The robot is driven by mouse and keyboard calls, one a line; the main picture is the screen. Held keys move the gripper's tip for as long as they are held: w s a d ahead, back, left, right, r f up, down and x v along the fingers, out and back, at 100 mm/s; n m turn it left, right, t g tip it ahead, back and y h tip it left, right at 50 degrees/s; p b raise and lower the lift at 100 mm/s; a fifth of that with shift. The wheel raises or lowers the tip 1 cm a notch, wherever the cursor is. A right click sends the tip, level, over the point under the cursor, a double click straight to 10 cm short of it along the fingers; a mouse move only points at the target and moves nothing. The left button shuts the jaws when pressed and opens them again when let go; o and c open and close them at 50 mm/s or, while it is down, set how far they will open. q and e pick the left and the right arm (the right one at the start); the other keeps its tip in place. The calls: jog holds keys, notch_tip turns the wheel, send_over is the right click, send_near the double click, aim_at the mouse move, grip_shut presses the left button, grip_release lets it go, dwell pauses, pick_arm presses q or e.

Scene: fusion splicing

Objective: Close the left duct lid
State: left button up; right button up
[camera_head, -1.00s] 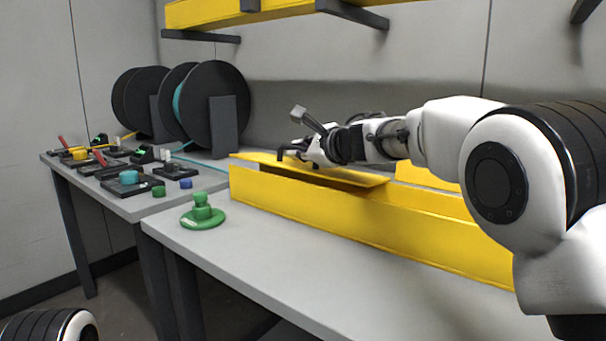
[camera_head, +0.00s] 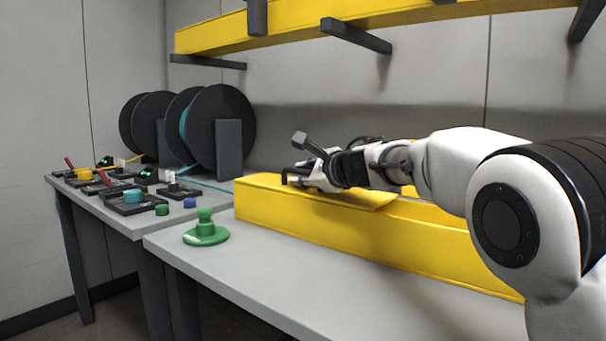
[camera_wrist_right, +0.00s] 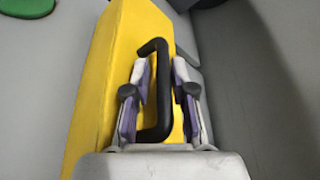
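The left duct lid (camera_head: 350,196) is a yellow panel over the left part of the long yellow duct (camera_head: 330,228). It looks level and down on the duct's top, though my arm hides part of its far edge. My right gripper (camera_head: 299,175) is over the lid's left part. In the right wrist view, the gripper's two purple-padded fingers (camera_wrist_right: 160,90) stand close on either side of the lid's black handle (camera_wrist_right: 158,48) and appear shut on its bar. The yellow lid also shows there (camera_wrist_right: 112,70). My left gripper is out of view.
A green knobbed disc (camera_head: 205,232) sits on the grey table (camera_head: 260,268) left of the duct. Black reels (camera_head: 222,130) and small tools stand on the side table. A yellow duct (camera_head: 300,28) on brackets runs along the wall above.

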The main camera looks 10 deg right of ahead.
jog(key=v, duration=1.2)
